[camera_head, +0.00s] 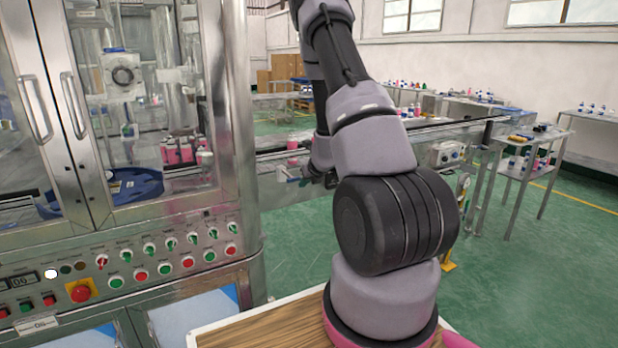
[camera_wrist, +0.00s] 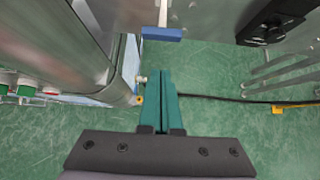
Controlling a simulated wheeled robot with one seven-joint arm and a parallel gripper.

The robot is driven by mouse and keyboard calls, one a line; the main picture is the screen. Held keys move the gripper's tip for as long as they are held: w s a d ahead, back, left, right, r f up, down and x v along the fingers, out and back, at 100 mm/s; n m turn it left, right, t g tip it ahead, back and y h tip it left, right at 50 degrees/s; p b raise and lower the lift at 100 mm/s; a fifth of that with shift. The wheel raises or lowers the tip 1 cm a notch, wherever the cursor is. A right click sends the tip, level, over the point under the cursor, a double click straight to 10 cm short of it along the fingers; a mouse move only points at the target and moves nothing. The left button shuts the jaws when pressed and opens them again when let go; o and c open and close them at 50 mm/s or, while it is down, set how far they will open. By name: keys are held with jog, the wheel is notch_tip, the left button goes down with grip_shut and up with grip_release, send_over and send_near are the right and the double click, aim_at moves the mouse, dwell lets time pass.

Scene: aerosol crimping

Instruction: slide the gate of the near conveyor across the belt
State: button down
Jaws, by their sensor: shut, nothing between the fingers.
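The near conveyor (camera_head: 400,145) runs from the glass-fronted machine to the right behind my arm. In the wrist view, a blue block (camera_wrist: 161,34) on the end of a thin pale rod, which looks like the gate's handle, sticks out beside the conveyor's metal side. My gripper (camera_wrist: 161,73) has its green fingers together and empty. Its tips point toward the blue block, with a gap of floor showing between them in the picture. In the head view my wrist is small and partly behind my arm, by the conveyor's front side. The gate plate itself is not clearly visible.
The machine's steel corner (camera_wrist: 88,45) stands close on the left of my gripper. A dark control box (camera_wrist: 270,20) sits on the conveyor side at right. A side table (camera_head: 525,165) with bottles stands further right. Green floor is open below.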

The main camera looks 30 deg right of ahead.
aim_at(290, 175)
jog(key=shift+w+a+f, duration=0.1)
jog(key=shift+w, duration=2.05)
jog(key=shift+w, duration=0.1)
jog(key=w, duration=0.6)
jog(key=shift+a, duration=0.1)
jog(key=shift+w, duration=0.3)
jog(key=shift+w+r, duration=0.1)
jog(key=shift+r, duration=0.1)
